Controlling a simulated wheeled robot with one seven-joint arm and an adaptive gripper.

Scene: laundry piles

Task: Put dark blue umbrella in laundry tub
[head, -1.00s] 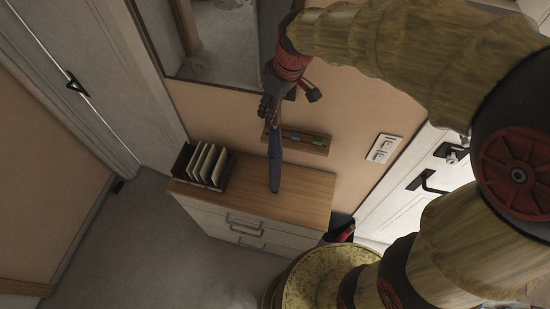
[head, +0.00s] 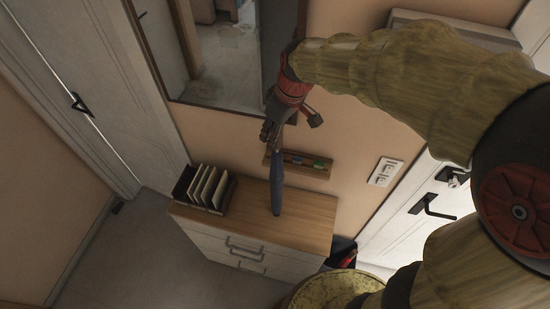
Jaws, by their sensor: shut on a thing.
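The dark blue umbrella (head: 277,185) is folded and hangs nearly upright, tip down, from my gripper (head: 272,130). My gripper is shut on its upper end. In the head view the umbrella overlaps the top of the wooden-topped dresser (head: 305,205); I cannot tell whether its tip touches it. I see nothing that I can clearly identify as the laundry tub.
A dark holder with upright light files (head: 205,187) stands on the dresser's left. A small wall shelf (head: 300,164) and a mirror (head: 215,50) are behind. A dark container with something red (head: 340,252) sits right of the dresser. Floor at left (head: 135,255) is clear.

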